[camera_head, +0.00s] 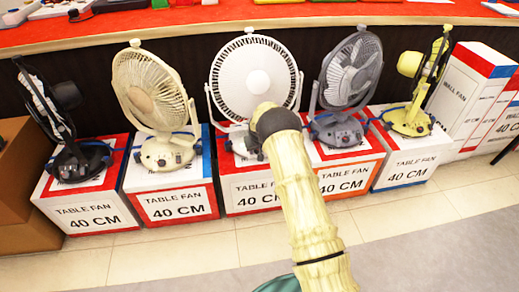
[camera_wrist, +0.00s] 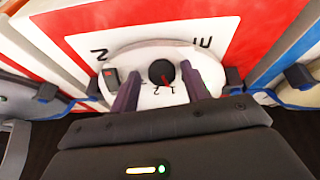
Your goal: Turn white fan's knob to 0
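The white fan (camera_head: 253,72) stands in the middle of the row in the head view, on its box. My arm reaches to its base (camera_head: 238,142) and hides part of it, with my gripper hidden there. In the wrist view, the white base (camera_wrist: 145,58) carries a round black knob (camera_wrist: 161,72) with a red pointer, which points down and slightly right, near the printed 1 and 2. My gripper (camera_wrist: 160,75) is open, its two purplish fingers on either side of the knob, with gaps visible. Whether the fingertips reach the knob's depth is unclear.
A black fan (camera_head: 62,120) and cream fan (camera_head: 150,95) stand left; a grey fan (camera_head: 350,75) and yellow fan (camera_head: 420,80) stand right, all on boxes. A small dark switch (camera_wrist: 110,78) sits left of the knob. Tiled floor (camera_head: 190,250) in front is clear.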

